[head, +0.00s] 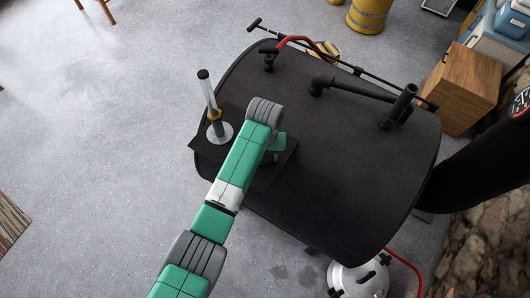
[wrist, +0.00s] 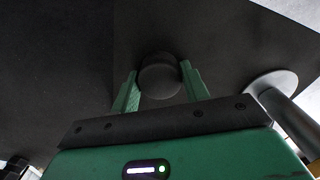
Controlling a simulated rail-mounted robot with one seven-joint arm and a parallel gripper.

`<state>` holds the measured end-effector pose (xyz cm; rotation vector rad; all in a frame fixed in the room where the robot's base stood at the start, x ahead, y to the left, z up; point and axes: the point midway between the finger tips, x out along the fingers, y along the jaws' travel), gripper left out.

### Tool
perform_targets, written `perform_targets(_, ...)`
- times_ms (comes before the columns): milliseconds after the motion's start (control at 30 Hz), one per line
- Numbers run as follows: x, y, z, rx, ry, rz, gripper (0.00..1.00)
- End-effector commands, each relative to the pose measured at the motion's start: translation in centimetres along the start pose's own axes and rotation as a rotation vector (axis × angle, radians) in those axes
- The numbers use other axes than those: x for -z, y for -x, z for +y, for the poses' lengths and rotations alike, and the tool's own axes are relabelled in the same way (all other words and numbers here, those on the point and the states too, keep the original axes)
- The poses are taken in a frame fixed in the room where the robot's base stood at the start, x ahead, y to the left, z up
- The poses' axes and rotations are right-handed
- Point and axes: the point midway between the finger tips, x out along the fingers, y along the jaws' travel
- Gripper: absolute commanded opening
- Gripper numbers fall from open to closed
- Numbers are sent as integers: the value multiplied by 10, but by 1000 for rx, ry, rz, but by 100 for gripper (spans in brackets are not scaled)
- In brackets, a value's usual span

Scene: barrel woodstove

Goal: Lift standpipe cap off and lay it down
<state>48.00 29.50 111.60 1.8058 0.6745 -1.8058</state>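In the wrist view, a dark, rounded cap-like piece (wrist: 160,77) sits between the two green fingers of my gripper (wrist: 160,72). A finger flanks it closely on each side; whether they press on it is unclear. In the head view my arm hides this piece, and my gripper (head: 273,148) is low over a black mat (head: 276,165). A clear upright pipe (head: 209,95), with a dark top, an amber collar and a pale round foot (head: 220,132), stands left of my gripper. Its foot also shows at the right in the wrist view (wrist: 270,83).
The mat lies on a black stove top (head: 350,180). Black pipes (head: 360,88), an upright black stub (head: 401,103) and a red hose (head: 303,42) stand toward its back. Its middle and front are bare. A wooden box (head: 462,88) is beyond the right edge.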

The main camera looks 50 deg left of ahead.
Motion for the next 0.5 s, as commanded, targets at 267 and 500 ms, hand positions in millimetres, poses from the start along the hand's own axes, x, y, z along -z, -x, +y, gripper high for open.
perform_targets(267,0,0,0,0,0,0,69)
perform_targets(500,1,17,1,-1,-1,3,69)
